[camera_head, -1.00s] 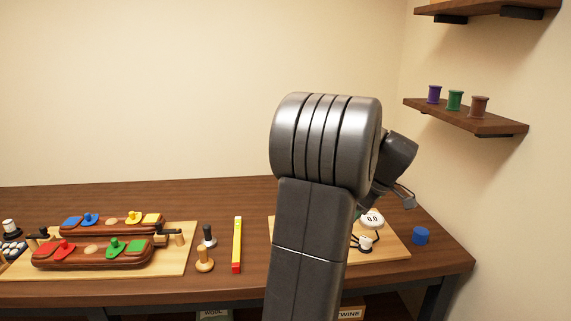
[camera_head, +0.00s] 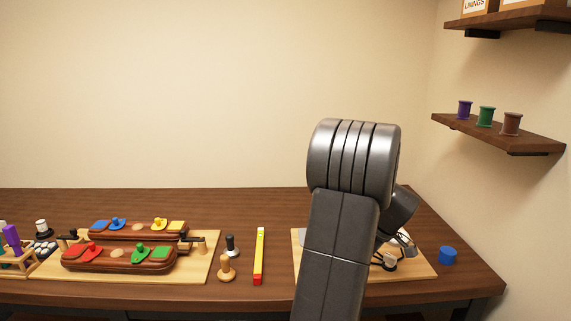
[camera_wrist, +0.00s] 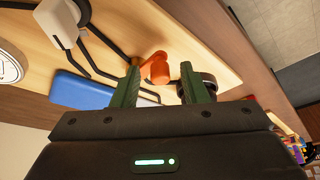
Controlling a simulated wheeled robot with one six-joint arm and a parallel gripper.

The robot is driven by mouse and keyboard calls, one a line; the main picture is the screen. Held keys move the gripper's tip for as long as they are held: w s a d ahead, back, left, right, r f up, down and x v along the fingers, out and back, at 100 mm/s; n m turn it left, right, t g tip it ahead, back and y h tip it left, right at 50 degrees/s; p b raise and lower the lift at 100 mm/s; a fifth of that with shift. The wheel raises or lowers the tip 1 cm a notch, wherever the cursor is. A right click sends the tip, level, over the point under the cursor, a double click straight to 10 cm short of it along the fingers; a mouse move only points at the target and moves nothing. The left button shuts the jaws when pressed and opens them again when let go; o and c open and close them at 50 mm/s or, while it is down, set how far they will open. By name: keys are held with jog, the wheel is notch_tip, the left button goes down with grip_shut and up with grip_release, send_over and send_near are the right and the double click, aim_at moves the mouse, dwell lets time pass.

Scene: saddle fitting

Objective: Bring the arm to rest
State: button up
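My gripper (camera_wrist: 160,88) shows in the wrist view with its two green fingers apart. The gap between them looks empty. An orange knob-like piece (camera_wrist: 155,68) shows beyond the gap, near the left finger; I cannot tell whether they touch. In the head view my arm rises in front of the bench and bends down over the right-hand board (camera_head: 420,268). There the gripper is mostly hidden behind my arm.
A blue cylinder (camera_head: 447,255) stands right of that board. Another board (camera_head: 205,262) bears two brown pieces with coloured parts. Shelves with spools (camera_head: 486,116) hang on the right wall.

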jog(key=v, duration=1.4)
jog(key=x, duration=1.4)
jog(key=shift+a+r+m+p, duration=0.1)
jog(key=shift+a+m+p, duration=0.05)
jog(key=shift+m+p, duration=0.2)
jog(key=shift+s+a+r+m+h+p, duration=0.1)
jog(key=shift+a+m+h+p, duration=0.3)
jog(key=shift+m+p, duration=0.25)
jog(key=shift+a+m+t+h+p, duration=0.35)
jog(key=shift+m+p, duration=0.35)
jog(key=shift+m, duration=0.4)
